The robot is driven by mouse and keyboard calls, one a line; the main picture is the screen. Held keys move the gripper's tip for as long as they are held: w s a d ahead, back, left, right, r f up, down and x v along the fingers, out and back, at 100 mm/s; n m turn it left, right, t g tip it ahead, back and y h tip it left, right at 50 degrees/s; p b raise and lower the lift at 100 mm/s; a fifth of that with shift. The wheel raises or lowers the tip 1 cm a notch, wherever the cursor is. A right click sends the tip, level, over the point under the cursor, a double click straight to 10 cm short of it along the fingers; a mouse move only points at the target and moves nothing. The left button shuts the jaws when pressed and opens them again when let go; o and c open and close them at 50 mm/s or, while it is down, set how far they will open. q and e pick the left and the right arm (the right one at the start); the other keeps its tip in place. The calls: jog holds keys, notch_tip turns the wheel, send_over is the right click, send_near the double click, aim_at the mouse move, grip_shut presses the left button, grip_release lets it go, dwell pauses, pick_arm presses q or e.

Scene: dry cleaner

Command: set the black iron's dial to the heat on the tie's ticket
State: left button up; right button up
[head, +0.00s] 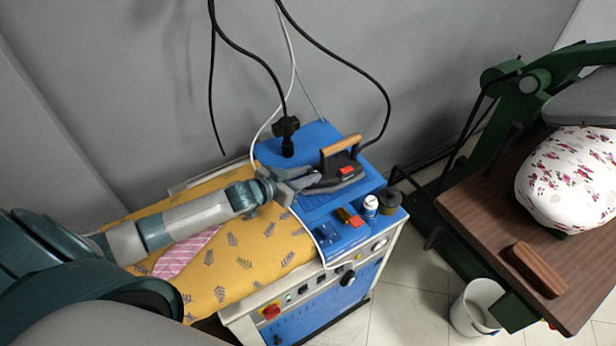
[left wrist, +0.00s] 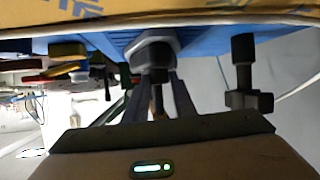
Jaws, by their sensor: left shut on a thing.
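The black iron (head: 324,179), with a wooden handle and a red part on its side, sits on the blue top of the ironing station. My left gripper (head: 302,184) reaches it from the left and is shut at its near end. In the left wrist view the two fingers (left wrist: 158,88) close on a small dark part at the iron's end, which looks like the dial. Its marks and setting cannot be read. The pink striped tie (head: 188,254) lies on the yellow board cover, partly behind my left arm. No ticket can be made out. My right gripper is out of view.
A white bottle (head: 370,206), a dark yellow-topped pot (head: 389,202) and a small red and yellow item (head: 350,217) stand near the station's front edge (head: 355,244). Cables hang above. A press with floral cloth (head: 570,182) stands right; a white bucket (head: 470,313) is on the floor.

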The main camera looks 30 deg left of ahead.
pick_arm(q)
jog(key=shift+w+a+m+g+h+b, duration=0.2)
jog(key=shift+m+g+h+b, duration=0.3)
jog(key=shift+m+h+b, duration=0.45)
jog(key=shift+w+a+m+g+h+b, duration=0.1)
jog(key=shift+a+m+g+h+b, duration=0.1)
jog(key=shift+m+g+h+b, duration=0.65)
jog(key=shift+w+a+m+g+h, duration=0.15)
jog(key=shift+m+g+h, duration=0.3)
jog(key=shift+m+h, duration=0.7)
jog(key=shift+w+m+g+h+b, duration=0.15)
jog(key=shift+m+g+h+b, duration=0.4)
jog(key=shift+m+g, duration=0.6)
jog(key=shift+w+a+f+m+g+h+b, duration=0.15)
jog(key=shift+m+g+h+b, duration=0.4)
jog(key=shift+m+g, duration=0.4)
jog(key=shift+m+g+h+b, duration=0.35)
jog(key=shift+m+g+b, duration=0.1)
jog(key=shift+m+g, duration=0.2)
jog(key=o, duration=1.1)
jog(key=shift+c, duration=0.2)
